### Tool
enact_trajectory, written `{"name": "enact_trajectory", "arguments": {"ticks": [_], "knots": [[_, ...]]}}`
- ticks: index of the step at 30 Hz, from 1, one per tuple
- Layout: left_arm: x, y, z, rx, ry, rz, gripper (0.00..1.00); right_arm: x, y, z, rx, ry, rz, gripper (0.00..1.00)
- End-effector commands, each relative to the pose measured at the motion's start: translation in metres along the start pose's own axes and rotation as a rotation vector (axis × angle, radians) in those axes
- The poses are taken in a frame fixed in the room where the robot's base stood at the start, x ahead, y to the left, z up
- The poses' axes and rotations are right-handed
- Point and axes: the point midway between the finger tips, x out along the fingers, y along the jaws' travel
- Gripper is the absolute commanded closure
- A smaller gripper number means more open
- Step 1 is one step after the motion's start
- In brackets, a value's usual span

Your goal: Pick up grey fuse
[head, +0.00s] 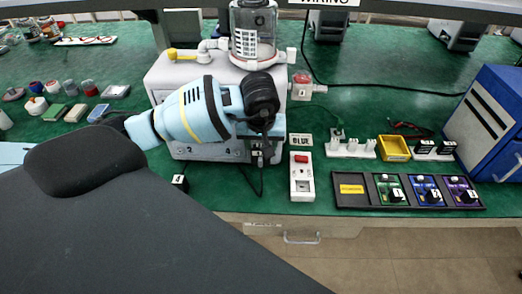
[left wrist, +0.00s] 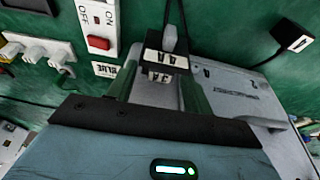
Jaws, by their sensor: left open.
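My left gripper (head: 262,136) is open in front of the grey pump unit (head: 215,155). In the left wrist view its fingers (left wrist: 160,70) stand either side of a small black connector block (left wrist: 166,60) with pale pins and a cable. I cannot tell whether they touch it. A pale grey part (left wrist: 153,92) shows between the fingers, near the unit's face. I cannot tell whether it is the grey fuse. A white strip (head: 350,154) with several pale fuse-like plugs stands to the right; it also shows at upper left in the left wrist view (left wrist: 30,46). My right gripper is out of view.
A white switch box (head: 302,178) with a red rocker stands just right of the gripper. A yellow bin (head: 394,148) and a black tray (head: 362,203) with labelled modules lie further right. A blue case (head: 490,115) bounds the right side. Green mat behind is partly free.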

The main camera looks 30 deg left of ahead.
Motion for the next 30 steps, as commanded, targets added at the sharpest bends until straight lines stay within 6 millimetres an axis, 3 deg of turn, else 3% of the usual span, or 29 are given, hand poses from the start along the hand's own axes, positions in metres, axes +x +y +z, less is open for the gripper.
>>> {"name": "enact_trajectory", "arguments": {"ticks": [5, 15, 23, 30], "knots": [[0.000, 0.000, 0.000, 0.000, 0.000, 0.000, 0.52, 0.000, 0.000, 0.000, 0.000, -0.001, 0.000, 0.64], [-0.001, 0.000, 0.000, -0.001, 0.001, 0.000, 0.96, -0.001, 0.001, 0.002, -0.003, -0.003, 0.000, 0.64], [-0.002, 0.000, -0.001, -0.001, 0.001, 0.000, 0.97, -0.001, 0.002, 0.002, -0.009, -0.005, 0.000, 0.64], [-0.033, 0.000, -0.011, -0.001, 0.005, 0.002, 0.97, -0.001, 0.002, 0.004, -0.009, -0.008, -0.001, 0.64]]}}
